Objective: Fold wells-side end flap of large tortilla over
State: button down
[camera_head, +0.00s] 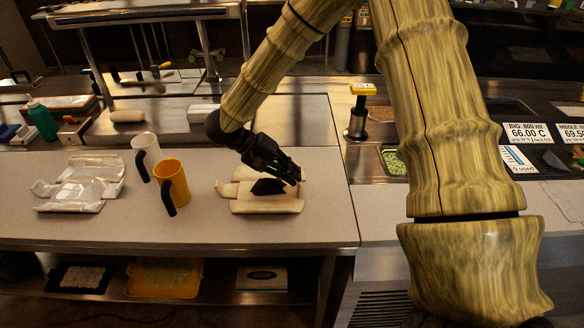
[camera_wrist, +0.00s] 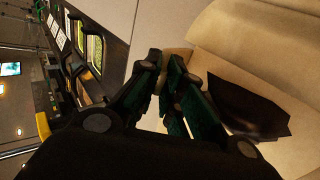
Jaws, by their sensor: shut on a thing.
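The large tortilla (camera_head: 267,206) lies on the pale counter, with flaps partly raised around its middle. A dark, flat piece (camera_head: 267,186) lies on it; it also shows in the wrist view (camera_wrist: 245,108). My gripper (camera_head: 293,177) is at the tortilla's right side, the side toward the wells. In the wrist view my gripper (camera_wrist: 165,68) has its fingers close together on the edge of the tortilla's end flap; the fingers hide much of the gripped edge. The rest of the tortilla (camera_wrist: 285,45) fills the right of that view.
A white mug (camera_head: 146,155) and a yellow mug (camera_head: 173,183) stand left of the tortilla. A crumpled foil wrap (camera_head: 82,185) lies further left. A well of green filling (camera_head: 393,161) is to the right. The counter's front strip is clear.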

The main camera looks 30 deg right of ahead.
jog(key=shift+w+a+f+g+h+p, duration=0.1)
jog(key=shift+w+a+g+h+p, duration=0.3)
jog(key=shift+p, duration=0.45)
jog(key=shift+w+a+g+h+p, duration=0.1)
jog(key=shift+a+h+p, duration=0.15)
jog(key=shift+h+p, duration=0.5)
jog(key=shift+w+a+f+g+h+p, duration=0.2)
jog(key=shift+a+f+g+h+p, duration=0.2)
jog(key=shift+h+p, duration=0.2)
jog(key=c, duration=1.5)
grip_release()
jog(key=shift+c, duration=0.2)
jog(key=v, duration=1.2)
jog(key=shift+w+d+r, duration=0.1)
